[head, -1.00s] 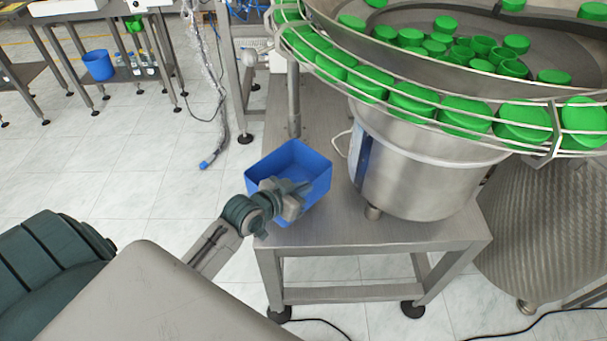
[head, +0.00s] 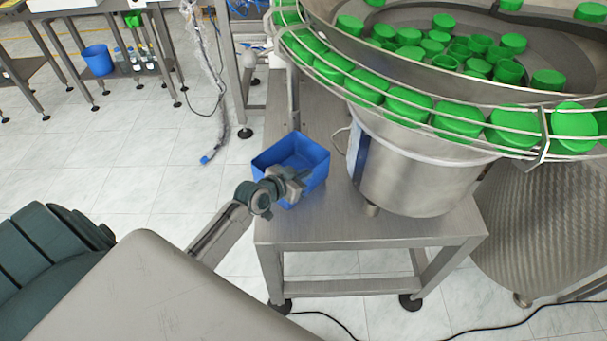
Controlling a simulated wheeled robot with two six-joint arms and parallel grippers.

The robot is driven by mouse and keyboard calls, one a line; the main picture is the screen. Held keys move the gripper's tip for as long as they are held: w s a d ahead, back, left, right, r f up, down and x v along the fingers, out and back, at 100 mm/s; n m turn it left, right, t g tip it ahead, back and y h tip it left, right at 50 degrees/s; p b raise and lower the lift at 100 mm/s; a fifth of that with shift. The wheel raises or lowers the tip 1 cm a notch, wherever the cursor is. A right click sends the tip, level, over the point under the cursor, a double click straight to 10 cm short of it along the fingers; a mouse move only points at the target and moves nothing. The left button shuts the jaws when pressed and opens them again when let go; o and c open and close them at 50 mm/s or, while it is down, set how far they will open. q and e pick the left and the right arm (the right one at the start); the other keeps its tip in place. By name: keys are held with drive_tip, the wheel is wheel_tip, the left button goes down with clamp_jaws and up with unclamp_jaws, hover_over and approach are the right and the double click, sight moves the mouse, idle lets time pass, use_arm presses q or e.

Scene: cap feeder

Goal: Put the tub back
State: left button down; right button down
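The blue tub (head: 312,178) is open at the top and looks empty. It sits on the steel table (head: 385,228), left of the feeder bowl's base, and looks upright. My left gripper (head: 292,181) is at the tub's near left wall, overlapping its rim. The fingers are small and bunched against the wall, so whether they are shut on it is unclear. The gripper hides part of the tub's near side. My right gripper is not in view.
The steel feeder bowl (head: 415,180) stands close to the tub's right, with green caps (head: 410,103) in its railed track above. A thin post stands behind the tub. A ribbed drum (head: 530,235) is at the right. Table surface in front of the tub is clear.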

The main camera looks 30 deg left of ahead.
use_arm(q)
drive_tip(key=c, duration=1.6)
unclamp_jaws()
drive_tip(key=shift+f, duration=0.1)
drive_tip(key=shift+c, duration=0.2)
drive_tip(key=v, duration=1.2)
